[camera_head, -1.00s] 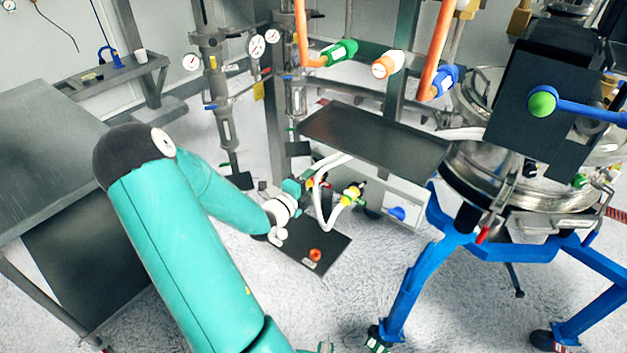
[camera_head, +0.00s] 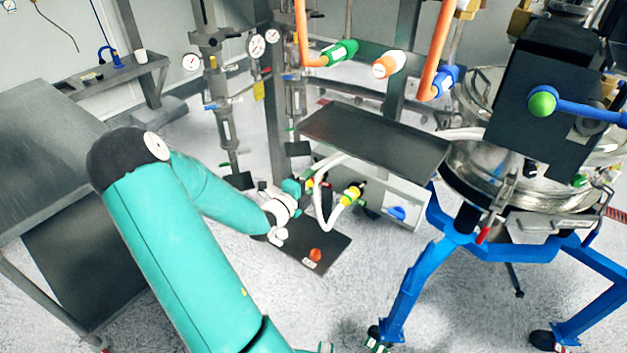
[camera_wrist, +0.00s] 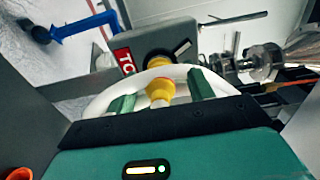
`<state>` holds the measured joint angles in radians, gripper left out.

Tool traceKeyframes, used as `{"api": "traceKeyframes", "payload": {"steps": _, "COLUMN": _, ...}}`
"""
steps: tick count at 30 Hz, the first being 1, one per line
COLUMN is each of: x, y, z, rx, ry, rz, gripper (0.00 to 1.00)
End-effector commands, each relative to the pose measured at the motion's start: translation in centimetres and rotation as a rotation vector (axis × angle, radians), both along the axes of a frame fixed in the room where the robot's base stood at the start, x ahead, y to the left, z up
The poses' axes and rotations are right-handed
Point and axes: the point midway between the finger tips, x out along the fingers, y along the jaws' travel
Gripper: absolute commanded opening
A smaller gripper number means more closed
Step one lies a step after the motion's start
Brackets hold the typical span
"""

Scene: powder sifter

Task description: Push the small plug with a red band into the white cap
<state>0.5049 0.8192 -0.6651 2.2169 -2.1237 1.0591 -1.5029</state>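My gripper (camera_head: 299,186) is beside the near end of a white hose, left of the grey box. In the wrist view its two green fingers (camera_wrist: 160,95) stand wide apart. A yellow fitting with a pale end (camera_wrist: 158,89) lies between them, with gaps on both sides. In the head view a small yellow plug with a red mark (camera_head: 311,181) shows at the gripper; this may be the same piece. A white cap (camera_head: 388,64) with an orange end face sits on the upper pipe rack.
The white hose (camera_head: 321,213) loops to a yellow connector (camera_head: 352,194) on the grey box (camera_head: 392,191). An orange-red knob (camera_head: 315,255) stands on the black floor plate (camera_head: 330,250). A dark shelf (camera_head: 375,137) overhangs the box. Blue legs (camera_head: 405,290) stand right.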

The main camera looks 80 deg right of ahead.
Motion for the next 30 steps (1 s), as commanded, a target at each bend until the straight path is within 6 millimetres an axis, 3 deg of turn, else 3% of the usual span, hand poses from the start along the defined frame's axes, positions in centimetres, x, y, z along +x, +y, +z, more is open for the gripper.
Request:
{"api": "traceKeyframes", "payload": {"steps": 1, "x": 0.0, "y": 0.0, "z": 0.0, "rx": 0.0, "ry": 0.0, "rz": 0.0, "gripper": 0.43}}
{"api": "traceKeyframes", "payload": {"steps": 8, "x": 0.0, "y": 0.0, "z": 0.0, "rx": 0.0, "ry": 0.0, "rz": 0.0, "gripper": 0.0}}
{"api": "traceKeyframes", "payload": {"steps": 30, "x": 0.9, "y": 2.0, "z": 0.1, "rx": -0.001, "ry": 0.0, "rz": 0.0, "gripper": 0.0}}
